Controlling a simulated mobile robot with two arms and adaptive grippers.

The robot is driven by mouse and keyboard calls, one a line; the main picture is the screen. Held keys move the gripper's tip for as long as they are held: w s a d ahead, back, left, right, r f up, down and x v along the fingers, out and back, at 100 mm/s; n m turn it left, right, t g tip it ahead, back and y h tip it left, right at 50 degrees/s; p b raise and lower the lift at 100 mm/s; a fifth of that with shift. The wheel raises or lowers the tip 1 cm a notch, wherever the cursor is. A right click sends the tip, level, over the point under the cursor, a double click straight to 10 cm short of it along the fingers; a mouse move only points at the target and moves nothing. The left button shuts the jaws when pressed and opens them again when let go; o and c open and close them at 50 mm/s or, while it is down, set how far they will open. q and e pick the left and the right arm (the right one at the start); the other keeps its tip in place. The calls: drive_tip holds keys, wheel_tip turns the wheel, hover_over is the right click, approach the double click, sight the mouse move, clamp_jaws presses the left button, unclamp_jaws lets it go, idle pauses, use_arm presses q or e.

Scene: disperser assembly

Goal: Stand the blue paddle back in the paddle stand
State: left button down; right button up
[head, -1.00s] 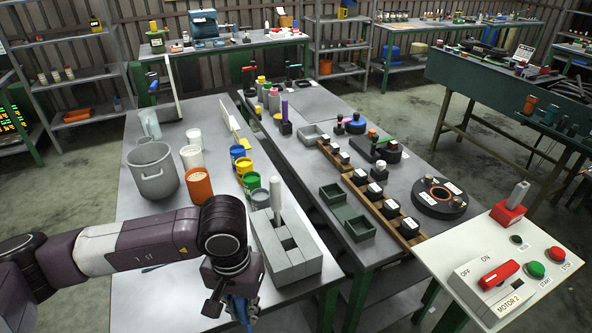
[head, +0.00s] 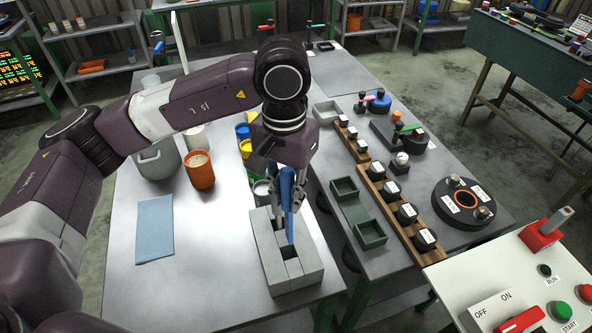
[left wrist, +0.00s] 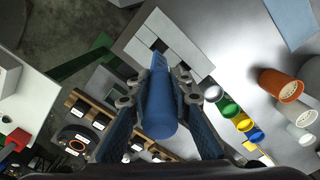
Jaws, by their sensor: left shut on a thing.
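My left gripper (head: 286,200) is shut on the blue paddle (head: 289,218) and holds it upright over the grey paddle stand (head: 302,274). The paddle's lower tip is at a dark slot in the stand's top; I cannot tell whether it is inside. In the left wrist view the blue paddle (left wrist: 159,108) is between the two fingers, with the grey stand (left wrist: 185,48) beyond it. A pale paddle handle that stood in the stand earlier is not visible now, perhaps behind my gripper. My right gripper is not in view.
A blue cloth (head: 155,230) lies at left. Green trays (head: 366,232) and a wooden rack (head: 391,205) are on the right bench. The front left table is clear.

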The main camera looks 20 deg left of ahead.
use_arm(q)
drive_tip(key=shift+s+f, duration=0.75)
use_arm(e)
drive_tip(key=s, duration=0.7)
use_arm(q)
drive_tip(key=b, duration=0.2)
hover_over(287, 231)
drive_tip(key=s, duration=0.1)
drive_tip(key=f, duration=0.5)
drive_tip(key=shift+s+d+f, duration=0.15)
drive_tip(key=shift+d+f, duration=0.05)
drive_tip(key=shift+d, duration=0.05)
drive_tip(key=shift+f, duration=0.35)
wheel_tip(287, 231, down, 3)
drive_tip(key=b, duration=0.2)
drive_tip(key=shift+b, duration=0.3)
drive_tip(key=shift+f, duration=0.15)
drive_tip(key=shift+f+b, duration=0.1)
drive_tip(key=shift+b, duration=0.25)
drive_tip(key=c, duration=1.7)
unclamp_jaws()
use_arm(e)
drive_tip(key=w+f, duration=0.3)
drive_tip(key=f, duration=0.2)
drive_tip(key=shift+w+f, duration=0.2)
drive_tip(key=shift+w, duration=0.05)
